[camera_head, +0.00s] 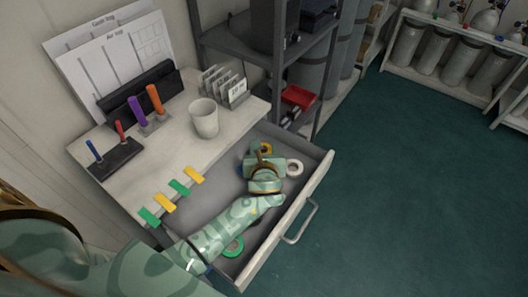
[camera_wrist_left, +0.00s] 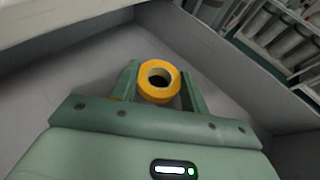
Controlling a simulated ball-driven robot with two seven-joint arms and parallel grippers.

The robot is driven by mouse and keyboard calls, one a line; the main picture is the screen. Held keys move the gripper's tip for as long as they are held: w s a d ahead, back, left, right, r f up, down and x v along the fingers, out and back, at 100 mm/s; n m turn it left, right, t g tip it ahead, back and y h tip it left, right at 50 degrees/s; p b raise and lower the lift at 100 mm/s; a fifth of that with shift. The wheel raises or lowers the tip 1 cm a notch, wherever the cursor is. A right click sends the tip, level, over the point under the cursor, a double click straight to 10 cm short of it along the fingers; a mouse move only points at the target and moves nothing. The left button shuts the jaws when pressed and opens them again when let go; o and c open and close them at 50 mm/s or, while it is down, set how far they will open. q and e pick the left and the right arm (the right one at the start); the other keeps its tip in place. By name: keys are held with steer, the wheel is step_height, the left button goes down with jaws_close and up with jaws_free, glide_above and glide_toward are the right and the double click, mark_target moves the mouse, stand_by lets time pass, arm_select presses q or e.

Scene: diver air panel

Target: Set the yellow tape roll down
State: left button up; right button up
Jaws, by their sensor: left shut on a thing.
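The yellow tape roll (camera_wrist_left: 158,96) sits between the two fingers of my left gripper (camera_wrist_left: 160,88), its round hole facing the wrist camera. In the head view a small part of the yellow roll (camera_head: 267,148) shows past my left gripper (camera_head: 258,153), which is inside the open drawer (camera_head: 318,185). The gripper is shut on the roll. Whether the roll touches the drawer floor I cannot tell. My right gripper is not in view.
A white roll (camera_head: 294,168) lies in the drawer right of my gripper, and a green roll (camera_head: 233,246) lies near its front. A blue thing (camera_head: 243,169) is partly hidden by my gripper. A desk (camera_head: 165,158) with a white cup (camera_head: 205,120) stands left of the drawer.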

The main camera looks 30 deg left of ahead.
arm_select(q)
steer(key=o, duration=0.6)
steer(key=shift+f, duration=0.15)
steer(key=shift+c, duration=0.2)
steer(key=o, duration=0.4)
steer(key=shift+r, duration=0.3)
steer(key=p+v, duration=0.4)
steer(key=v, duration=0.8)
steer(key=shift+d+f, duration=0.1)
steer(key=shift+f, duration=0.05)
